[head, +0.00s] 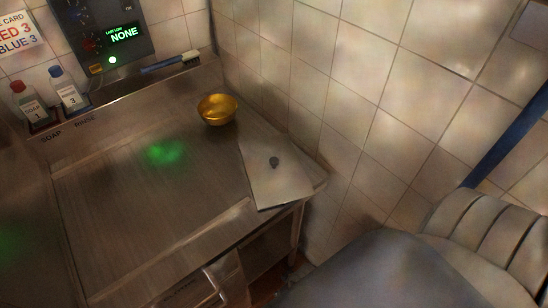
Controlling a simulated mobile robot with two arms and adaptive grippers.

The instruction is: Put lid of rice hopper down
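A flat pale-grey metal plate with a small dark knob, which looks like the lid (282,188), lies at the right end of the steel counter (120,205). It appears to rest flat, with its near end at the counter's front edge. I cannot tell whether it overhangs there. No gripper is touching it. Neither my left nor my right gripper shows in the head view. A rice hopper cannot be clearly made out.
A gold bowl (217,112) stands just behind the lid. A brush (172,64) lies on the back ledge. Two bottles, soap (30,106) and rinse (66,92), stand at left, below a control panel (105,38) reading "NONE". The counter's middle is clear. A tiled wall (330,75) borders the right.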

